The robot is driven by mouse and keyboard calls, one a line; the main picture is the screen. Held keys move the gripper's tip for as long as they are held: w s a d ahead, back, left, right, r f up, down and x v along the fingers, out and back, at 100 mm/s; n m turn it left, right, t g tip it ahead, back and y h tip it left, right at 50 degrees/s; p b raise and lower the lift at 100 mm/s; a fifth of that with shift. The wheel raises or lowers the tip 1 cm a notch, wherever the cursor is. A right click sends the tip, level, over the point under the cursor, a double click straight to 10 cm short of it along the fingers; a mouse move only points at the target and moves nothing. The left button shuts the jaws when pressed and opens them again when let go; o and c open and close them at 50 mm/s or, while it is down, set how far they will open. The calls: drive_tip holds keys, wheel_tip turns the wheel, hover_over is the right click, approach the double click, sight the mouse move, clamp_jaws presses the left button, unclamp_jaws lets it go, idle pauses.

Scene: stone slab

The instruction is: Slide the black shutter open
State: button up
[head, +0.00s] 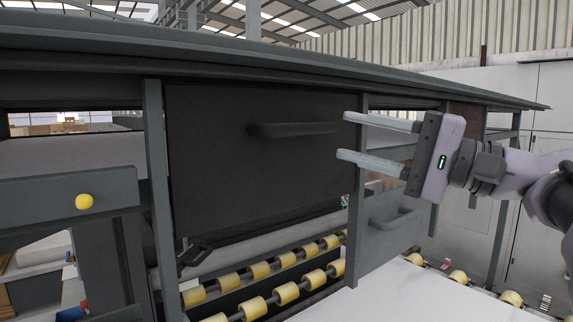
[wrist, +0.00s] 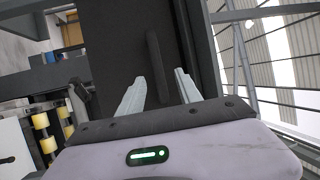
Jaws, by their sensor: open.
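The black shutter (head: 250,175) is a flat dark panel hanging between two grey posts in the head view. Its bar handle (head: 298,130) runs sideways near the upper right of the panel. My gripper (head: 350,136) is open and empty, to the right of the handle, with its fingertips pointing left at the right post. In the wrist view the shutter (wrist: 110,60) lies ahead, and the handle (wrist: 158,65) appears beyond and between the open fingers (wrist: 160,80). The fingers look apart from the handle.
A grey frame post (head: 355,210) stands close by the fingertips. A second, grey panel with a handle (head: 395,217) is below my gripper. Yellow rollers (head: 287,292) run under the shutter, beside a white slab (head: 390,295). A grey top beam (head: 300,65) runs above.

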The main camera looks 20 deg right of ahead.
drive_tip(key=b+v, duration=0.2)
drive_tip(key=v, duration=0.6)
drive_tip(key=shift+s+d+b, duration=0.1)
drive_tip(key=shift+b, duration=0.2)
